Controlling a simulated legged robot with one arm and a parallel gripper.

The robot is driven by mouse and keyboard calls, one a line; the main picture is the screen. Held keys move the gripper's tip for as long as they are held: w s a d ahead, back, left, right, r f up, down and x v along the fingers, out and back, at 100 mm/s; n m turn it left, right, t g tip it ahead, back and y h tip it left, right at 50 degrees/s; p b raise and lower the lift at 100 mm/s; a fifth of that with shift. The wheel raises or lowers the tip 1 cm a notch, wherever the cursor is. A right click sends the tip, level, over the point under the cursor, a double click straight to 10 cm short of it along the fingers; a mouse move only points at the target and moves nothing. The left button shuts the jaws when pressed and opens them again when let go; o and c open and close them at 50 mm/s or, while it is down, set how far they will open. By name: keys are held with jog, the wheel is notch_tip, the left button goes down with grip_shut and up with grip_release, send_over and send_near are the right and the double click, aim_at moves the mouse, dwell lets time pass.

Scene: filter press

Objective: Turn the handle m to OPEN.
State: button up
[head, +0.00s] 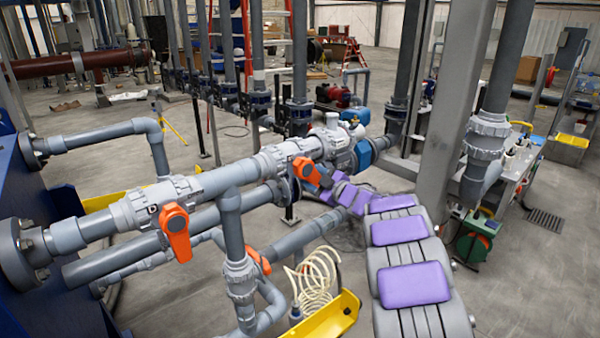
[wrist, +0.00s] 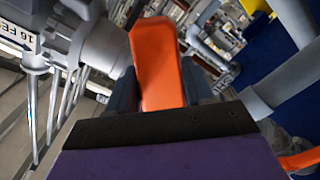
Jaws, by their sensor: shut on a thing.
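An orange valve handle (head: 306,170) sits on the grey pipe valve in the middle of the head view. In the wrist view the same orange handle (wrist: 157,62) stands between the dark fingers of my gripper (wrist: 160,88), which is shut on it. In the head view my gripper (head: 322,181) is small and partly hidden by my purple-padded arm. I cannot read a letter m on any handle. Another orange handle (head: 175,232) hangs from the valve nearer the left, apart from my gripper.
A third orange handle (head: 258,260) is on the lower pipe. Grey pipes (head: 92,228) run from the blue frame (head: 30,240) at left. A grey column (head: 452,120) stands right of my arm. A yellow bracket (head: 330,318) and coiled hose (head: 315,280) lie below.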

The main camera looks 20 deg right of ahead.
jog(key=r+n+b, duration=0.1)
jog(key=d+r+n+b, duration=0.1)
jog(key=n, duration=0.1)
jog(key=n+b, duration=0.2)
jog(key=shift+w+d+r, duration=0.25)
jog(key=shift+d+r, duration=0.15)
jog(key=shift+r+n, duration=0.25)
jog(key=shift+n, duration=0.35)
jog(key=shift+w+d+r+n+b, duration=0.1)
jog(key=shift+r+n+b, duration=0.25)
jog(key=shift+n+b, duration=0.75)
jog(key=shift+r+n, duration=0.6)
jog(key=shift+n, duration=0.2)
jog(key=o, duration=1.1)
jog(key=shift+c, duration=0.2)
jog(key=shift+o, duration=0.4)
jog(key=shift+f+b, duration=0.15)
jog(key=shift+b, duration=0.15)
jog(key=v, duration=0.7)
